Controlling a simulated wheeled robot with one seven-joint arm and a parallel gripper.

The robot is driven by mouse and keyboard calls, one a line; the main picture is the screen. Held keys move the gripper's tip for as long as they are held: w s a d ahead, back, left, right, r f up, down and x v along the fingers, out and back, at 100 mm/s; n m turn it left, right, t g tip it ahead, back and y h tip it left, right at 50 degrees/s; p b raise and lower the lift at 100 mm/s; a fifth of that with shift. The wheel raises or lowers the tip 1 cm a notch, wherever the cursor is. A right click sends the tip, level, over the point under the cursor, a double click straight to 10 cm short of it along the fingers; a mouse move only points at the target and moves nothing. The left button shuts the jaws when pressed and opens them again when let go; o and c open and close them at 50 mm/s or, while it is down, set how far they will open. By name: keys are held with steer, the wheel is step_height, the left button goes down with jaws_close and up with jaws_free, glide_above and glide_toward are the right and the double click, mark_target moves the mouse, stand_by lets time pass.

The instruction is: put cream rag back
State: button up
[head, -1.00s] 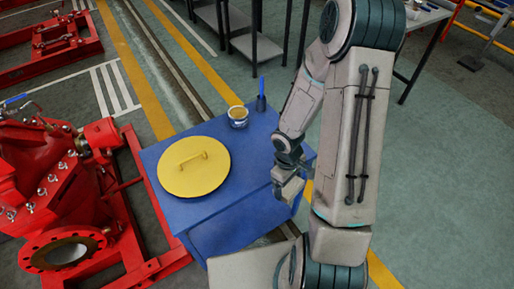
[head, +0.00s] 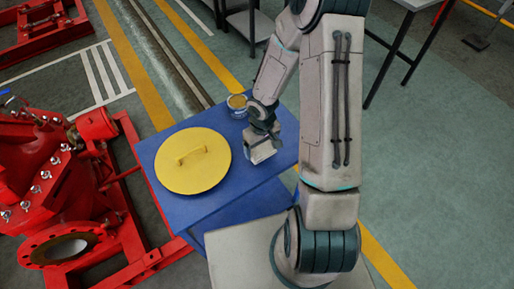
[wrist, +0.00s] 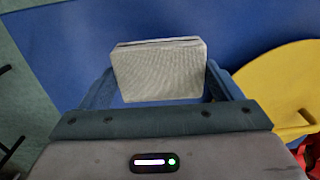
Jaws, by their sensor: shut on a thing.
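The cream rag (wrist: 158,72) is a folded, woven block between the two fingers of my gripper (wrist: 157,90) in the wrist view. In the head view the rag (head: 262,153) hangs below my gripper (head: 264,140), over the right part of the blue table (head: 215,207). The wrist view shows the blue top (wrist: 255,35) behind the rag. I cannot tell whether the rag touches the table.
A round yellow lid (head: 205,172) with a handle lies on the table, left of the rag. A small tin (head: 237,106) stands at the back edge. A red pump (head: 60,190) is on the left.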

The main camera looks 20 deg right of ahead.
mark_target(260, 151)
steer(key=shift+w+a+f, duration=0.15)
steer(key=shift+w+f, duration=0.15)
steer(key=shift+f, duration=0.05)
step_height(260, 151, down, 4)
steer(key=b, duration=0.3)
steer(key=shift+r, duration=0.1)
steer(key=shift+s+r, duration=0.1)
steer(key=o, duration=0.7)
